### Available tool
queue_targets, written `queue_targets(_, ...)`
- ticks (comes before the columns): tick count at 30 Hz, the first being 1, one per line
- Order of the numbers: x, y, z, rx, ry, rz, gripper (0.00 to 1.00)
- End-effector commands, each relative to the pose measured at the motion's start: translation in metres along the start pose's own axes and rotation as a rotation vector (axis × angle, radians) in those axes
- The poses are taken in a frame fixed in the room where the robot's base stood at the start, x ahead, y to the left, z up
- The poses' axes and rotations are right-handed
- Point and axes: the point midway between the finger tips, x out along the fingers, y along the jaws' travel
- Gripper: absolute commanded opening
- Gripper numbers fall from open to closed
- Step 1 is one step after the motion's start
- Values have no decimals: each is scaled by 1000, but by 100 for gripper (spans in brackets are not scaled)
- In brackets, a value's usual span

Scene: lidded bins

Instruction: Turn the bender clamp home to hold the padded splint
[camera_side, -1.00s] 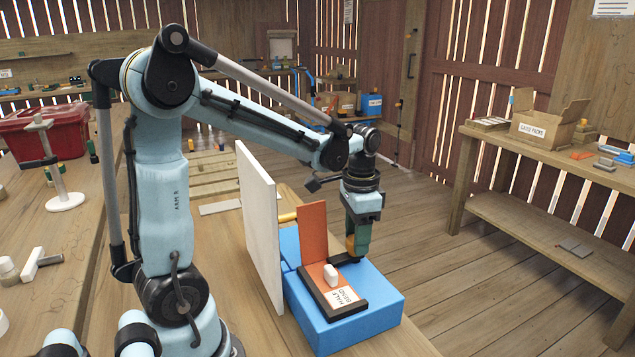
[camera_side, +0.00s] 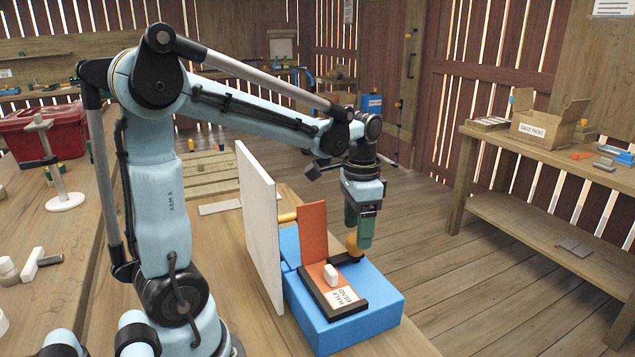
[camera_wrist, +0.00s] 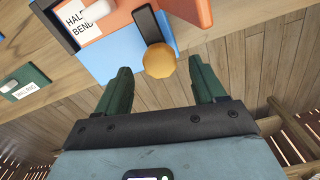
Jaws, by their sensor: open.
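The bender is a blue block (camera_side: 340,333) on the wooden bench, with an orange plate (camera_side: 313,232) standing upright and a flat orange part framed in black. A label reading "HALF BEND" (camera_side: 345,296) and a small white peg (camera_side: 330,275) sit on the flat part. A black lever (camera_wrist: 150,27) ends in an orange-yellow ball knob (camera_wrist: 160,62), at the far right of the block in the side view. My gripper (camera_side: 363,243) is open and empty just above the knob. In the wrist view the knob lies between and beyond the green fingertips. I cannot identify the padded splint for certain.
A tall white panel (camera_side: 258,228) stands on the bench directly left of the bender. A red bin (camera_side: 42,128) and a white stand (camera_side: 64,200) are at the left. A side table with an open carton (camera_side: 548,126) is at the right. Floor beyond the bench is clear.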

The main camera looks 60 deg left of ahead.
Motion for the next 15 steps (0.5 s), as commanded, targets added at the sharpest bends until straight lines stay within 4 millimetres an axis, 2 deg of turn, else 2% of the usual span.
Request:
queue_targets(9,-54,0,0,0,0,0,69)
queue_targets(15,-82,0,0,1,0,0,69)
